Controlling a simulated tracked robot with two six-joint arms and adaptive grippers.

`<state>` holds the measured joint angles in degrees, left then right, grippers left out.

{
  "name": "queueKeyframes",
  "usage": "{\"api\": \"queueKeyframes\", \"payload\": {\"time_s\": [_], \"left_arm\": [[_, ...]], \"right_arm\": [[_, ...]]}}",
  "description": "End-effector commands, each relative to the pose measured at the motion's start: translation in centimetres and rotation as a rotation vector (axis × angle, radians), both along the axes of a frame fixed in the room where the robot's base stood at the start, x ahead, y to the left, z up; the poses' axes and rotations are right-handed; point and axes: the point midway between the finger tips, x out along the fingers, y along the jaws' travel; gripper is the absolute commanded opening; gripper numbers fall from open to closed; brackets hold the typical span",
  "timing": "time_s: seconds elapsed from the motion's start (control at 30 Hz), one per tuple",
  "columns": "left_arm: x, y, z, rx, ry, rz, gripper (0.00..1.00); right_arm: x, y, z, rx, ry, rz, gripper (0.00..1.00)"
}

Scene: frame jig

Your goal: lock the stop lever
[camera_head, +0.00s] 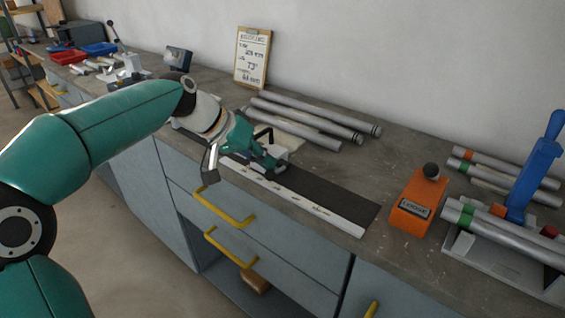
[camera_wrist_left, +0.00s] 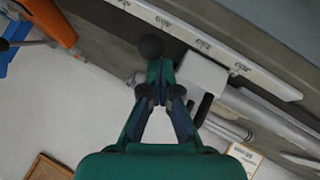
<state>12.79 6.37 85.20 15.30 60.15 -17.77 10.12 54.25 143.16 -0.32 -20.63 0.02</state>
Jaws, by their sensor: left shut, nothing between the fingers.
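The stop is a pale block (camera_head: 277,152) on the ruled strip, and it also shows in the left wrist view (camera_wrist_left: 201,74). A dark round knob (camera_wrist_left: 151,47), which seems to be the stop lever's end, shows just beyond my fingertips. In the head view the knob is hidden behind my gripper. My left gripper (camera_head: 270,163) is at the near side of the block, pointing down. Its fingers are together and empty in the left wrist view (camera_wrist_left: 160,85). I cannot tell whether they touch the knob. My right gripper is not in view.
The white scale (camera_head: 290,197) runs along the bench's front edge beside a dark strip (camera_head: 335,192). Grey tubes (camera_head: 315,122) lie behind the stop. An orange block (camera_head: 418,203) with a black knob and a blue lever (camera_head: 535,165) stand at the right. A clipboard (camera_head: 252,58) leans on the wall.

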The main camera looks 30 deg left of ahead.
Motion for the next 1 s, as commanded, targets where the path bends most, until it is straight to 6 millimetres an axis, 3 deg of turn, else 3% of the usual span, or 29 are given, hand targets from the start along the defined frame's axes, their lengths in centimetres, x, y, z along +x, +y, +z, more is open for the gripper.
{"api": "queueKeyframes", "payload": {"time_s": [0.03,0.3,0.77,1.0], "left_arm": [[0.0,-0.2,-0.7,-0.004,-0.014,-0.004,0.0],[0.0,-0.4,-0.5,-0.011,-0.055,-0.008,0.0],[0.0,-0.5,-0.3,-0.011,-0.056,-0.01,0.0],[0.3,0.1,1.2,-0.01,-0.056,-0.012,0.0]], "right_arm": [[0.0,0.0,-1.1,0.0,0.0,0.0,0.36],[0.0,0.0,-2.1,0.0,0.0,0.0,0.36],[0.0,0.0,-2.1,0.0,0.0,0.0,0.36],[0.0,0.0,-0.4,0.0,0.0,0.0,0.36]]}}
